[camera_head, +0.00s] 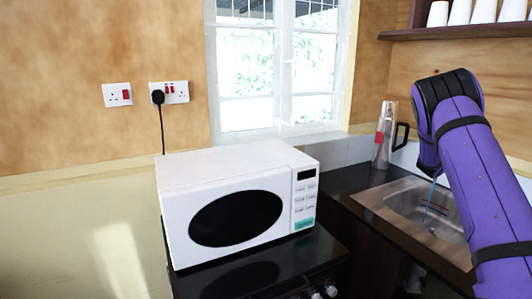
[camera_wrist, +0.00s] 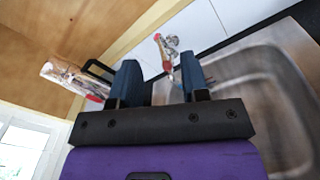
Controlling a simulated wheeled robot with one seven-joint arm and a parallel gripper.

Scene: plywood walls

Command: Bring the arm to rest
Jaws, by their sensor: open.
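My gripper (camera_wrist: 160,82) shows in the wrist view with its two dark blue fingers spread apart and nothing between them. Behind the gap between the fingers stands a tap with a red part (camera_wrist: 167,50), apart from the fingers. In the head view my purple arm reaches up from the lower right and bends over the sink (camera_head: 370,199). The fingers are hidden there behind the arm.
A white microwave (camera_head: 170,215) with its door shut stands on a black surface left of the sink. White cups (camera_head: 485,12) line a shelf (camera_head: 450,31) at upper right.

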